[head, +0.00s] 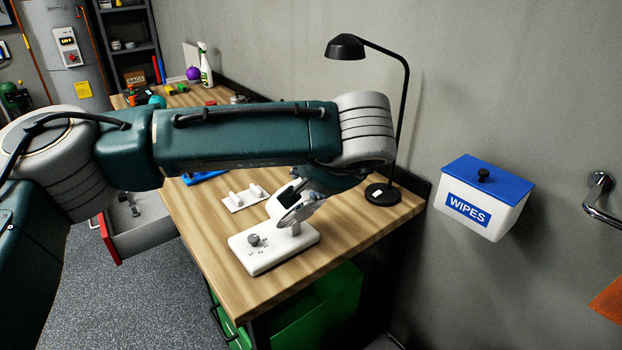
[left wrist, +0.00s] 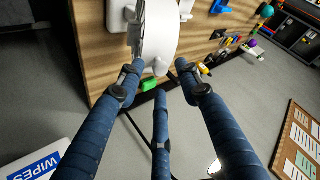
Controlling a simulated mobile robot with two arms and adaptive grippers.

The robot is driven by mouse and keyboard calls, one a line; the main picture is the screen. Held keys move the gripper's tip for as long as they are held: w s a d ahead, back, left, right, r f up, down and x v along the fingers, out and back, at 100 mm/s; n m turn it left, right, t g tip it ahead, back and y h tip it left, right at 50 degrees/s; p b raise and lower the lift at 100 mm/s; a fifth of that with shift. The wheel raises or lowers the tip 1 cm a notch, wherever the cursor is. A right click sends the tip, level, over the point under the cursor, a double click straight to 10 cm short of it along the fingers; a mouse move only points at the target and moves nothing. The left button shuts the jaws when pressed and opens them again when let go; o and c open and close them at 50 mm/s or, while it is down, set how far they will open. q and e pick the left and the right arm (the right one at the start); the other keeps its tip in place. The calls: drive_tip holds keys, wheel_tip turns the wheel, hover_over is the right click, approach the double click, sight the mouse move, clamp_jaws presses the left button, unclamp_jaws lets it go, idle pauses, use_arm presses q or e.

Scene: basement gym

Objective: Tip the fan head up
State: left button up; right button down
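The white desk fan stands on the wooden workbench (head: 330,240). Its base (head: 275,250) carries a grey knob, and its tilted head (head: 296,207) is partly hidden behind my left arm and gripper. My left gripper (head: 290,191) is at the fan head, mostly covered by my forearm in the head view. In the left wrist view its blue fingers (left wrist: 152,22) are spread apart on either side of the white fan head (left wrist: 158,38). The fingers look open around the head; I cannot tell whether any finger touches it. My right gripper is in neither view.
A black desk lamp (head: 383,194) stands right behind the fan. A white holder (head: 245,198) lies on the bench beside it. A wipes box (head: 487,200) hangs on the wall at right. Bottles and small items crowd the bench's far end. A red-fronted drawer (head: 145,235) stands open at left.

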use_arm(q)
drive_tip(key=v, duration=1)
drive_tip(key=shift+s+r, duration=0.2)
drive_tip(key=shift+s, duration=0.05)
drive_tip(key=shift+d, duration=0.15)
